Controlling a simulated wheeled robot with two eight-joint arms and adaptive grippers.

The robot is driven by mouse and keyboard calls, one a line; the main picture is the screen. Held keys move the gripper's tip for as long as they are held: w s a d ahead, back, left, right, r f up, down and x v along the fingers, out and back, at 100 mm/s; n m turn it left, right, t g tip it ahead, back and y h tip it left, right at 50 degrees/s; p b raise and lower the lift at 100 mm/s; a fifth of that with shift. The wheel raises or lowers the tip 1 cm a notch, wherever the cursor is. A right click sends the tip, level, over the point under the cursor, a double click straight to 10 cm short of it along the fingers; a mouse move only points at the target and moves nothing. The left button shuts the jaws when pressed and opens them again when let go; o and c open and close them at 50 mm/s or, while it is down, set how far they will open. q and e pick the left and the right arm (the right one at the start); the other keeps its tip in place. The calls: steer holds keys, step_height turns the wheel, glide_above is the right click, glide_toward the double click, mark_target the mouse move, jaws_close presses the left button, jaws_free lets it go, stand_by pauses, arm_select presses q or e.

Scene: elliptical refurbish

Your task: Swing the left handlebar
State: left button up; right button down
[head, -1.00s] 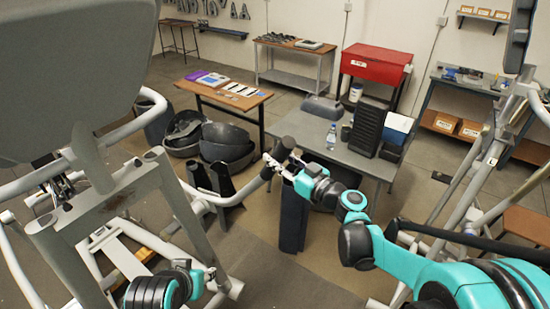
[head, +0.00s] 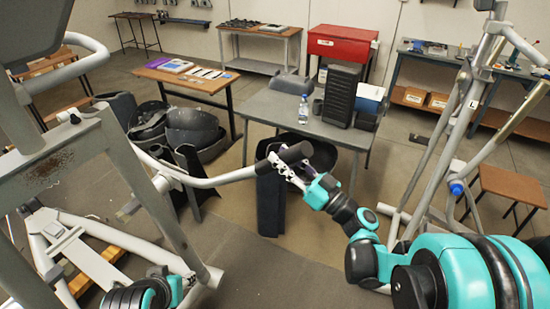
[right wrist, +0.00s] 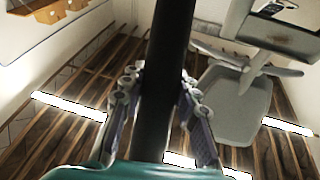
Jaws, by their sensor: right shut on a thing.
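The left handlebar is a pale grey bent tube (head: 228,177) on the elliptical frame at left in the head view. It ends in a black grip (head: 296,152). My right gripper (head: 282,166) is closed around the bar near this grip. In the right wrist view the dark bar (right wrist: 166,70) runs between the two fingers (right wrist: 158,108), with one finger on each side. My left arm shows at the bottom left of the head view, low beside the machine frame; its gripper (head: 184,284) is partly hidden and its fingers are unclear.
A grey table (head: 262,105) with a bottle (head: 303,109) and a black stepped block (head: 341,92) stands behind the grip. Dark shells (head: 196,134) lie left of it. Another machine frame (head: 447,130) stands at right. Open floor (head: 300,255) lies below the bar.

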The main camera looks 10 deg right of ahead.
arm_select(q)
step_height(320, 180, down, 3)
steer(key=shift+r+b, duration=0.1)
steer(key=shift+b, duration=0.75)
arm_select(e)
steer(key=shift+s+d+f, duration=0.2)
steer(key=shift+d+f, duration=0.05)
steer(key=shift+f, duration=0.4)
steer(key=shift+s+d+f, duration=0.2)
steer(key=shift+f, duration=0.4)
steer(key=c, duration=1.1)
jaws_free()
steer(key=shift+d, duration=0.1)
steer(key=v, duration=1.2)
steer(key=shift+f, duration=0.2)
